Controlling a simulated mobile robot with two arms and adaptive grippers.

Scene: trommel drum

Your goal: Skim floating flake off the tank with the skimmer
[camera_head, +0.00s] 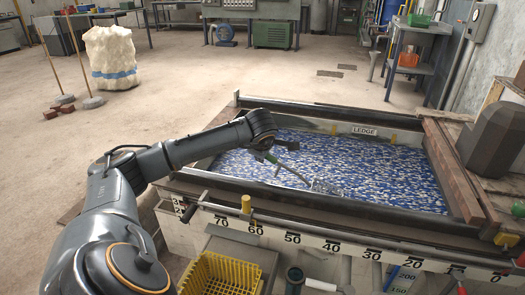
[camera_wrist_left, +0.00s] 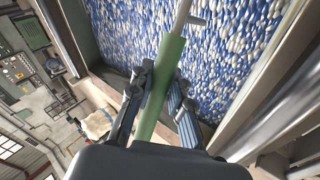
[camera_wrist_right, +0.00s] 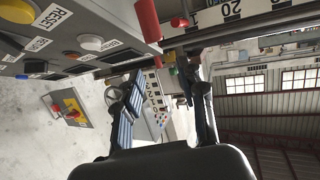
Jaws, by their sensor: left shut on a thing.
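My left gripper (camera_head: 268,150) reaches over the tank (camera_head: 225,203) and is shut on the green handle (camera_wrist_left: 165,85) of the skimmer. The skimmer's thin grey shaft (camera_head: 294,173) slopes down to the right. Its head (camera_head: 325,187) sits at the blue and white flake (camera_head: 390,180), partly lost against it; I cannot tell how deep it is. The flake covers the tank's surface. In the right wrist view my right gripper (camera_wrist_right: 160,88) is open with nothing between its fingers, near a panel with buttons. It is not clearly seen in the head view.
A yellow basket (camera_head: 220,274) stands in front of the tank at bottom centre. The tank's front rim carries a number scale and a yellow peg (camera_head: 246,205). A sign marks the ledge (camera_head: 364,131) at the far side. A dark housing (camera_head: 492,140) stands at the right.

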